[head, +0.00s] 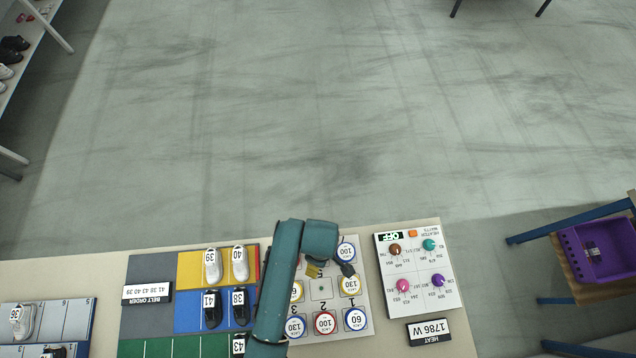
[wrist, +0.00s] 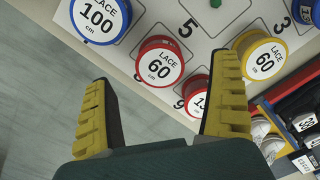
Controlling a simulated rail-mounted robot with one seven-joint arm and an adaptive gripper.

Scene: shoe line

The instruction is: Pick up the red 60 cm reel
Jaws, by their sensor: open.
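The red 60 cm reel (wrist: 159,66) sits on the white reel board (wrist: 186,14), with a white label reading LACE 60 cm. It shows in the wrist view between and beyond my fingertips. My gripper (wrist: 164,72) is open and empty, its yellow-padded fingers on either side of the reel in the picture. I cannot tell the height gap between fingers and reel. In the head view my gripper (head: 330,270) is over the far part of the board, and I cannot make out the red 60 cm reel there; my arm covers part of the board.
Close by in the wrist view are a blue 100 cm reel (wrist: 100,16), a yellow 60 cm reel (wrist: 262,58) and another red reel (wrist: 198,97). A heater panel (head: 416,270) stands right of the board, shoe mats (head: 200,315) left. Open floor lies beyond the table.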

